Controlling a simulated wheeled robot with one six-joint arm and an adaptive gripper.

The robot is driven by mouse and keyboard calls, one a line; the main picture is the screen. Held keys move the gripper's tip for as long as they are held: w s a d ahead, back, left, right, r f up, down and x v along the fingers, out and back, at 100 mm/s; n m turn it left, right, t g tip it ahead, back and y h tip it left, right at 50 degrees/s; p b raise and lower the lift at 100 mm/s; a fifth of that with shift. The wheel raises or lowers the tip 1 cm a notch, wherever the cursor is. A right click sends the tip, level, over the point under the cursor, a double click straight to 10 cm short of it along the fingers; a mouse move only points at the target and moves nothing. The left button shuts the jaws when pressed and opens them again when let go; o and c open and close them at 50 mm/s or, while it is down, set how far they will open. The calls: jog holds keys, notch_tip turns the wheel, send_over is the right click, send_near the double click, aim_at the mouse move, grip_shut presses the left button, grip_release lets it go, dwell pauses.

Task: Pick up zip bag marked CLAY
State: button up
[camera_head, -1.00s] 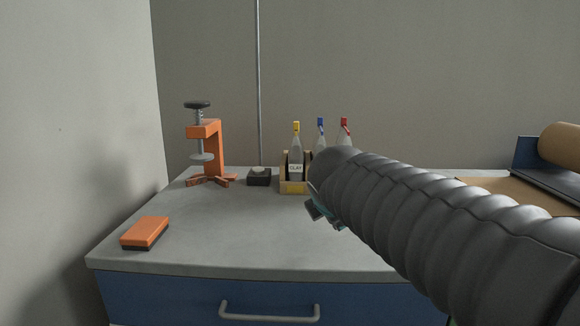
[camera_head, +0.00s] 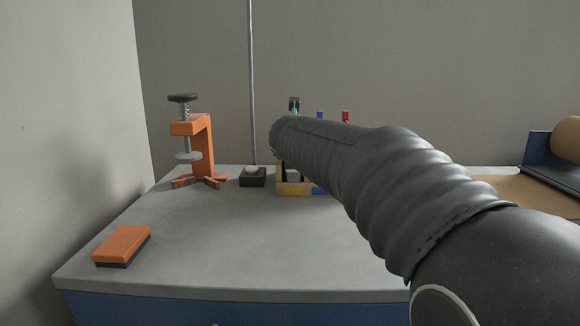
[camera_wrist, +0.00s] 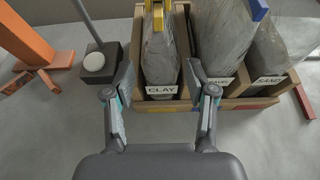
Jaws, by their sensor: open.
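The zip bag marked CLAY (camera_wrist: 160,62) is a clear grey bag with a yellow clip. It stands upright in the left compartment of a wooden crate (camera_wrist: 152,106), behind a white CLAY label. My gripper (camera_wrist: 160,72) is open, with one finger on each side of the bag in the wrist view. I cannot tell whether the fingers touch it.
Two similar bags stand to the right in the crate, one with a blue clip (camera_wrist: 259,9) and one labelled SAND (camera_wrist: 268,50). A black block with a white button (camera_head: 253,177) and an orange clamp (camera_head: 203,150) stand left. An orange brush-like block (camera_head: 123,245) lies front left.

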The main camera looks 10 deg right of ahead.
jog(key=shift+r+x, duration=0.15)
jog(key=shift+x, duration=1.55)
jog(key=shift+r+x, duration=0.15)
jog(key=shift+x, duration=1.55)
jog(key=shift+r, duration=0.1)
grip_shut()
